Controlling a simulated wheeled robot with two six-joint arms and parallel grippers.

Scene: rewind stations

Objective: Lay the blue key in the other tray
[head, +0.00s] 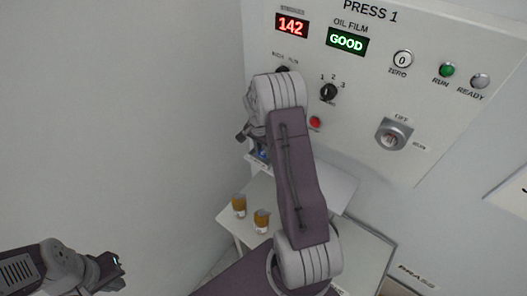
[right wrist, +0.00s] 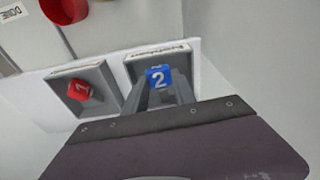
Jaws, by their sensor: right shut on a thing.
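The blue key (right wrist: 158,77), marked 2, is between the fingers of my right gripper (right wrist: 160,88) in the right wrist view. My right gripper is shut on it. The key is over or in the right-hand grey tray (right wrist: 131,67); I cannot tell whether it touches the floor of it. The left-hand grey tray (right wrist: 62,91) holds a red key (right wrist: 82,89) marked 1. In the head view my right arm covers most of this place, and only a bit of blue shows beside it. My left gripper (head: 119,272) is at the lower left, away from everything; its jaws are unclear.
The PRESS 1 panel (head: 360,85) stands behind, with 142 and GOOD displays, knobs, lamps and a key switch (head: 393,136). Two amber-filled cups (head: 239,205) (head: 262,220) stand on a white surface below. A red round part (right wrist: 66,10) shows above the trays in the right wrist view.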

